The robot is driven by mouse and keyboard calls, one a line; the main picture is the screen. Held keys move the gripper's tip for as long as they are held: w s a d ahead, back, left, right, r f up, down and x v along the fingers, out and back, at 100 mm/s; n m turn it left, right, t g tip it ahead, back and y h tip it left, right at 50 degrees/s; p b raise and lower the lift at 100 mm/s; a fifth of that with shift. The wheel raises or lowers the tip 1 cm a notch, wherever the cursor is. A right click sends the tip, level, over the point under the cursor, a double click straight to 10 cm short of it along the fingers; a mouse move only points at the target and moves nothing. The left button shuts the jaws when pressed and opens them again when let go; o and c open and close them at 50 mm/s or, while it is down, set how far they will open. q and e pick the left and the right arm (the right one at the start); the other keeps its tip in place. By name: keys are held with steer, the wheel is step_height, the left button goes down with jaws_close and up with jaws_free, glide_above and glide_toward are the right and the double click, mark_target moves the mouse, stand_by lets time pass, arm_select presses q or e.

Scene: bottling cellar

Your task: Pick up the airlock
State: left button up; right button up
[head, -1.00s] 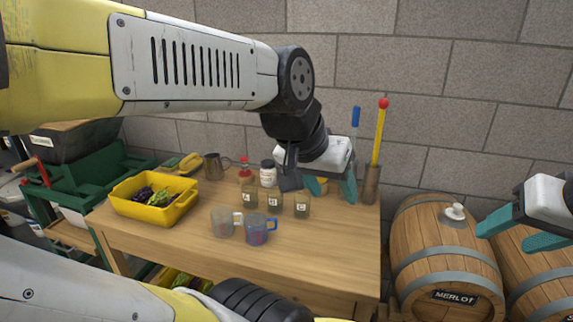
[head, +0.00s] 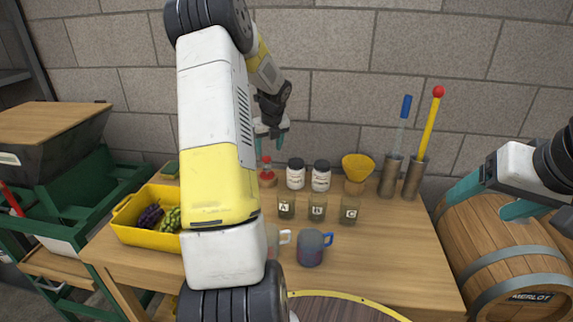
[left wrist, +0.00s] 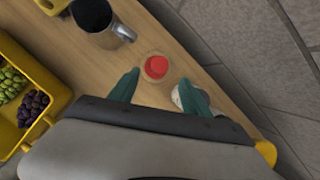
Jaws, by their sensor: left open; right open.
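The airlock (head: 267,172), a small piece with a red top, stands upright at the back of the wooden table, left of two white-labelled jars. My left gripper (head: 270,143) is open and empty just above it, fingers pointing down. In the left wrist view the airlock (left wrist: 156,67) shows its round red top between the lines of the two teal fingers, a little beyond the fingertips (left wrist: 158,88). I see no contact. My right gripper (head: 474,210) is open and empty in front of the barrel at the right.
The jars (head: 296,174) stand close to the airlock's right. A metal mug (left wrist: 98,22) stands near it in the left wrist view. Lettered glasses (head: 317,208), a blue-handled cup (head: 312,250) and a yellow funnel (head: 357,172) are on the table. A yellow grape crate (head: 140,232) is at the left.

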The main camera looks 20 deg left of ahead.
mark_target(267, 159)
arm_select(q)
steer(key=shift+m, duration=0.4)
steer(key=x, duration=0.9)
steer(key=shift+a+f, duration=0.15)
steer(key=shift+f, duration=0.05)
jaws_close()
